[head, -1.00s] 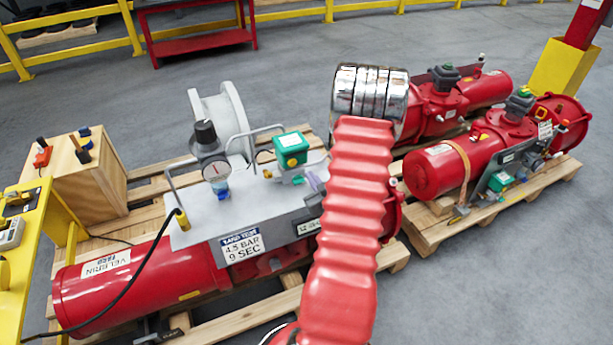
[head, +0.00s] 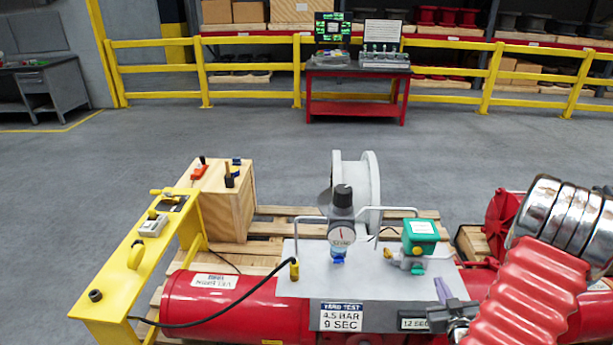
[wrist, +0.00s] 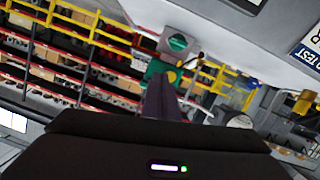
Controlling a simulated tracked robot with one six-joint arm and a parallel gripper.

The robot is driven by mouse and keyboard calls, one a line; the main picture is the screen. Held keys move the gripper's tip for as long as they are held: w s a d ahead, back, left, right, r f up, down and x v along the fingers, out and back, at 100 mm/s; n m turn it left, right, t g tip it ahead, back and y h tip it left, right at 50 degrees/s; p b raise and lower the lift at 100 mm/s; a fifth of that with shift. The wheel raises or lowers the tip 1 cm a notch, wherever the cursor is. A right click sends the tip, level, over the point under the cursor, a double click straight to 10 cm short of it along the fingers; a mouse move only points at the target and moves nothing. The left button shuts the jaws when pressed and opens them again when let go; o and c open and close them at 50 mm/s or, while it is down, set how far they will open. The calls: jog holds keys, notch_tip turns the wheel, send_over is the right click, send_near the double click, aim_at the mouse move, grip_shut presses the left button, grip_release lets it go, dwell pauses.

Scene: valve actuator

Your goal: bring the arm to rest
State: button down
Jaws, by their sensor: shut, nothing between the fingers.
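My gripper (head: 442,289) shows in the head view as purple fingers on a dark wrist, in front of the grey panel's right part. It is just below and right of the green-topped valve box (head: 420,232). In the wrist view my gripper (wrist: 159,92) is shut and empty, its purple fingers together. The green box (wrist: 177,45) shows beyond the fingertips there; I cannot tell the exact gap. My red ribbed arm with chrome rings fills the lower right of the head view and hides part of the red actuator (head: 212,297).
A yellow stand (head: 125,268) and wooden box (head: 232,200) stand left. A red table (head: 350,108) and yellow railing (head: 250,67) are behind. The floor between is clear.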

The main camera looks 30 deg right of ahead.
jog(key=s+a+f+m+g+y, duration=0.3)
jog(key=s+f+g, duration=0.5)
jog(key=s+f, duration=0.15)
jog(key=w+a+r+n+y, duration=0.1)
jog(key=w+a+r+n, duration=0.1)
jog(key=a+r, duration=0.9)
jog(key=w+a+r+n+y, duration=0.2)
jog(key=a+r, duration=0.9)
jog(key=a, duration=0.6)
jog(key=w+a+r+n+y, duration=0.2)
jog(key=a+r, duration=0.9)
jog(key=a, duration=0.3)
jog(key=shift+w+r+n+t, duration=0.15)
jog(key=shift+r+n+t, duration=0.1)
jog(key=shift+n+t, duration=0.15)
jog(key=shift+a, duration=0.15)
